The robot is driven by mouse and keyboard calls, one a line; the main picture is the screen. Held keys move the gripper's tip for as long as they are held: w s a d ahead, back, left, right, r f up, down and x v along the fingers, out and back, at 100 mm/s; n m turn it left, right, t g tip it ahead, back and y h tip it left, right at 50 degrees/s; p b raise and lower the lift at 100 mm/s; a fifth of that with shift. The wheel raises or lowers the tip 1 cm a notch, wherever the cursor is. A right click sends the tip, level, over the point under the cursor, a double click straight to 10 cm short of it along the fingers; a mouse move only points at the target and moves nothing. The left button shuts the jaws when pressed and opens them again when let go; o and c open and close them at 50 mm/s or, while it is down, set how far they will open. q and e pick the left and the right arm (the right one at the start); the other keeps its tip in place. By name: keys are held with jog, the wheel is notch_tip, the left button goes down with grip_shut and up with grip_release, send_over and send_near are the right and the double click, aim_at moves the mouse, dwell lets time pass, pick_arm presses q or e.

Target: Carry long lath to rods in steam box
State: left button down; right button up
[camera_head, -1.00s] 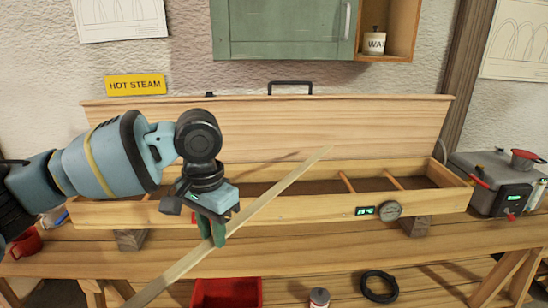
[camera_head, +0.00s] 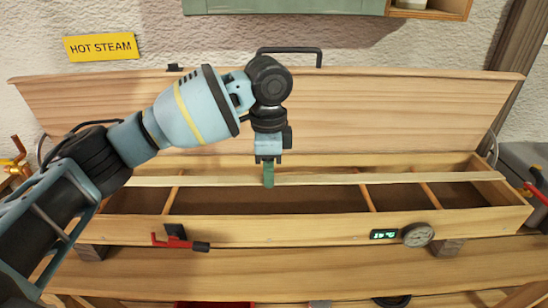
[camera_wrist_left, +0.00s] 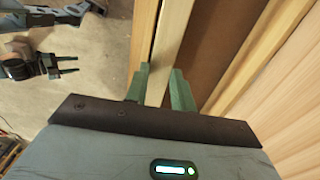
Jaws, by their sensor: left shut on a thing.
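The long pale lath (camera_head: 330,180) lies level along the length of the open steam box (camera_head: 300,231), over its opening. My left gripper (camera_head: 268,182) is shut on the lath near its middle, its green fingers pointing down. In the left wrist view the lath (camera_wrist_left: 172,45) runs between the fingers of my left gripper (camera_wrist_left: 160,85). Thin rods cross the box: a left rod (camera_head: 171,197), a middle rod (camera_head: 367,198) and a right rod (camera_head: 431,197). I cannot tell whether the lath touches them. My right gripper (camera_wrist_left: 68,65) hangs open and empty over the floor, away from the box.
The raised lid (camera_head: 400,115) stands behind the box. A gauge (camera_head: 418,235), a small display (camera_head: 384,234) and a red-and-black clamp (camera_head: 178,240) are at the box's front. A yellow HOT STEAM sign (camera_head: 101,47) hangs on the wall.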

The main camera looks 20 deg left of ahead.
pick_arm(q)
jog(key=shift+s+r, duration=0.15)
jog(key=shift+s, duration=0.05)
jog(key=w+a, duration=0.1)
jog(key=w, duration=0.4)
jog(key=f+b, duration=0.1)
jog(key=f, duration=0.4)
jog(key=f+b, duration=0.1)
jog(key=f, duration=0.4)
jog(key=shift+s+a+f, duration=0.15)
jog(key=shift+a+f, duration=0.05)
jog(key=shift+f, duration=1.05)
pick_arm(e)
jog(key=shift+g, duration=0.4)
jog(key=shift+s+a+f, duration=0.2)
jog(key=shift+s+f, duration=0.6)
jog(key=shift+s+a+f, duration=0.15)
jog(key=shift+s+f, duration=0.6)
pick_arm(q)
jog(key=shift+f, duration=0.3)
pick_arm(e)
jog(key=shift+d, duration=0.15)
pick_arm(q)
jog(key=c, duration=0.9)
grip_release()
jog(key=shift+r, duration=0.15)
pick_arm(e)
jog(key=shift+w+r, duration=0.15)
